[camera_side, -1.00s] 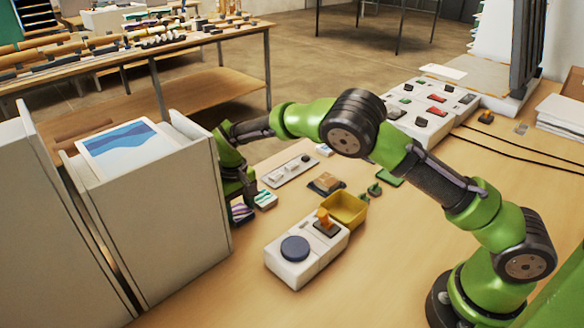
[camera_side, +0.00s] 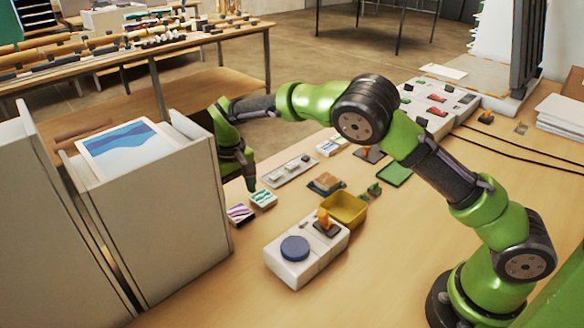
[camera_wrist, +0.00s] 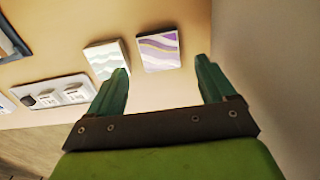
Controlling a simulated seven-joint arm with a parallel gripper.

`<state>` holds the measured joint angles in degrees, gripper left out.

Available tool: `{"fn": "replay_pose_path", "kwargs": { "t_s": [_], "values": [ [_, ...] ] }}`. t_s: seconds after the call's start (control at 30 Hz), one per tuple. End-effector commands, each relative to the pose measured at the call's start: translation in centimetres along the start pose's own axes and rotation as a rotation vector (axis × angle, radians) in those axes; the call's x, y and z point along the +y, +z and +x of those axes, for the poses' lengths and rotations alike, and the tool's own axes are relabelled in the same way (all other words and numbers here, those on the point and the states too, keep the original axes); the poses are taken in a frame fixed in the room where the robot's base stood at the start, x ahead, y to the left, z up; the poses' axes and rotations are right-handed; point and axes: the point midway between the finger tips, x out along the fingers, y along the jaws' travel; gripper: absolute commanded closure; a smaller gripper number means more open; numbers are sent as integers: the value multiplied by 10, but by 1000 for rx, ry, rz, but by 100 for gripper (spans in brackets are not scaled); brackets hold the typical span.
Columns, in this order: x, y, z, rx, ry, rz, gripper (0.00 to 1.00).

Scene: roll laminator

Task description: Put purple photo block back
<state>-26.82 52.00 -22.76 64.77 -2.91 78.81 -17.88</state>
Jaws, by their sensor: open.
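The purple photo block (camera_side: 240,214), white with purple wavy stripes, lies flat on the table beside the tall grey cabinet. It also shows in the wrist view (camera_wrist: 159,50), ahead of the fingertips and between their lines. A teal-striped photo block (camera_side: 263,199) lies next to it, and in the wrist view (camera_wrist: 104,60) it is just left of the purple one, near the left finger. My gripper (camera_side: 250,184) is above the table just behind the blocks. In the wrist view my gripper (camera_wrist: 161,78) is open, with nothing between its fingers.
The grey cabinet (camera_side: 160,215) stands close on the left. A tray of small white parts (camera_side: 289,171) lies behind the blocks. A yellow bin (camera_side: 345,208) and a white box with a blue knob (camera_side: 307,252) stand to the right.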

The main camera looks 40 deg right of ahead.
Motion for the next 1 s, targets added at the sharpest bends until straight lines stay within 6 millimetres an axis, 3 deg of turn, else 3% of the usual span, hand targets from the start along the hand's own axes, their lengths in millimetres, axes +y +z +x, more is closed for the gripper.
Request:
{"fn": "replay_pose_path", "kwargs": {
  "t_s": [0.2,0.43,0.57,0.77,0.9,1.0],
  "values": [
    [0,0,-45,2,-1,-1,17],
    [1,1,-69,4,-4,2,17],
    [15,9,-94,29,-40,40,17],
    [55,54,-159,127,-158,142,17],
    [76,102,-194,213,-230,200,17],
    [86,141,-210,278,-268,232,17]
  ]
}}
